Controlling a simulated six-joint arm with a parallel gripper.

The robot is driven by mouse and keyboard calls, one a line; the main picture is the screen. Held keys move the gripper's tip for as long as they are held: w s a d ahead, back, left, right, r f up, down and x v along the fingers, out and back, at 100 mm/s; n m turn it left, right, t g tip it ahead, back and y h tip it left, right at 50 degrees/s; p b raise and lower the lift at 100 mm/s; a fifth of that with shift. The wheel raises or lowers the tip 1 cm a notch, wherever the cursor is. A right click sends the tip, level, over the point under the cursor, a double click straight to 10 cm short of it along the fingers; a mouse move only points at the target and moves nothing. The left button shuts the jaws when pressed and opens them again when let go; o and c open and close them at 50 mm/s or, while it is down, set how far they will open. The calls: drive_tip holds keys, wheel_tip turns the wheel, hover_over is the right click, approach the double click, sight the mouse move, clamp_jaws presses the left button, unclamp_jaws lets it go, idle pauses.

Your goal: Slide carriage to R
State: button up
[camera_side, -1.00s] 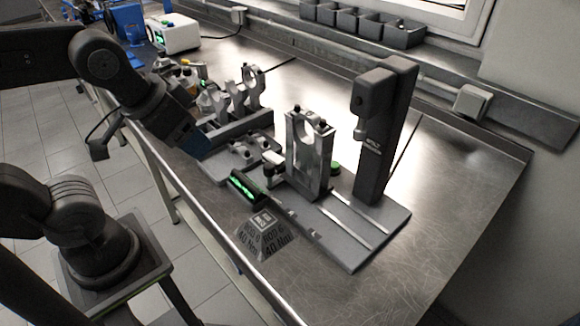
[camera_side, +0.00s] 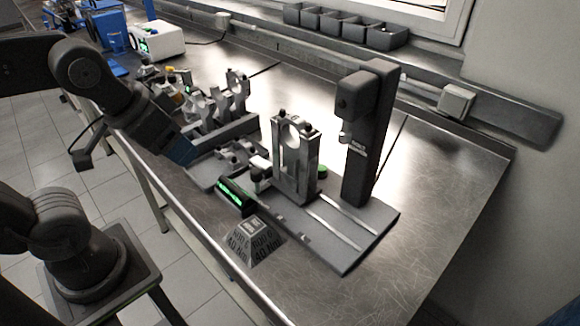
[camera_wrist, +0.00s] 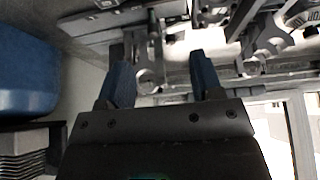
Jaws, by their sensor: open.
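The carriage (camera_side: 297,158) is an upright grey bracket with a round opening near its top, in the side view. It stands on the railed base plate (camera_side: 345,238), left of a dark column (camera_side: 371,130). Bare rails run from it toward the lower right end of the plate. My gripper (camera_side: 190,152) is left of the carriage and apart from it, near the bench's front edge; its fingertips are hard to see there. In the wrist view my gripper (camera_wrist: 164,75) shows two blue fingers spread open with nothing clearly held. Grey metal parts appear beyond them; I cannot tell which is the carriage.
A display with green figures (camera_side: 237,196) and a block marked 40 Nm (camera_side: 255,242) stand before the plate. A green button (camera_side: 322,170) is behind the carriage. Grey ring-topped holders (camera_side: 220,102) stand to the left. The bench's right side (camera_side: 440,210) is clear.

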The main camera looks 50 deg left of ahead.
drive_tip(key=shift+c, duration=0.6)
drive_tip(key=shift+w+d+r+n, duration=0.2)
drive_tip(key=shift+w+n, duration=0.2)
drive_tip(key=shift+w, duration=0.1)
drive_tip(key=n+g+y, duration=0.2)
drive_tip(key=n+y, duration=0.1)
drive_tip(key=n, duration=0.5)
hover_over(256, 172)
drive_tip(key=s+d, duration=0.4)
drive_tip(key=x, duration=1.4)
drive_tip(key=shift+s+a+f, duration=0.15)
drive_tip(key=shift+a, duration=0.1)
drive_tip(key=shift+c, duration=0.3)
clamp_jaws()
